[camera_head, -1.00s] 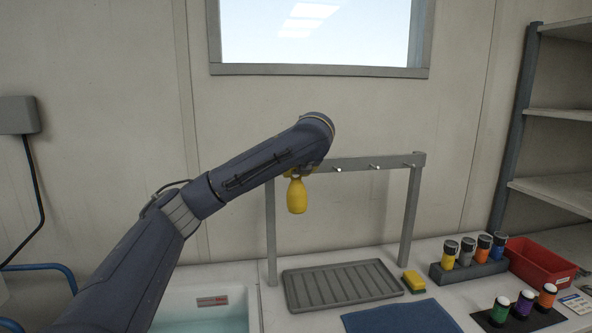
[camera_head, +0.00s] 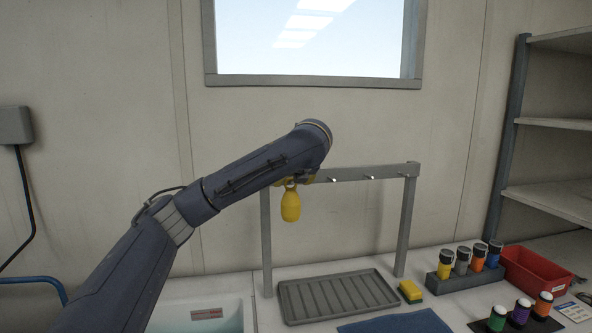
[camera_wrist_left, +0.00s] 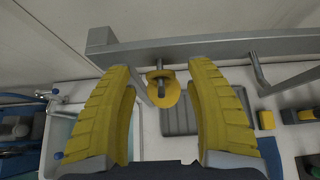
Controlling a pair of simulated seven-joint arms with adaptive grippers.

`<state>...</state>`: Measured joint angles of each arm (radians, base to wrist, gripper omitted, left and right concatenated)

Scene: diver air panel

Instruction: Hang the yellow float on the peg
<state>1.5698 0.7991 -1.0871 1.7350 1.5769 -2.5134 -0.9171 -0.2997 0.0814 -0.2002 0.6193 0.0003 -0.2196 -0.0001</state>
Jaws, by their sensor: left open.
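The yellow float (camera_head: 290,206) hangs upright below the left end of the rack's bar in the head view. In the left wrist view, its yellow top (camera_wrist_left: 168,99) sits at a grey peg (camera_wrist_left: 160,63) that sticks out from the bar; the peg appears to pass through the float's eye. My left gripper (camera_wrist_left: 162,76) is open, with one yellow finger on each side of the float and visible gaps between. In the head view my left gripper (camera_head: 300,180) is mostly hidden behind its own wrist, which also covers that peg. My right gripper is out of view.
The grey rack (camera_head: 408,225) has further bare pegs to the right. Below it are a ribbed tray (camera_head: 340,296), a yellow sponge (camera_head: 410,291) and a blue cloth (camera_head: 400,323). A sink (camera_head: 205,313) is at left. Bottles in a holder (camera_head: 465,278) and a red bin (camera_head: 537,272) stand right.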

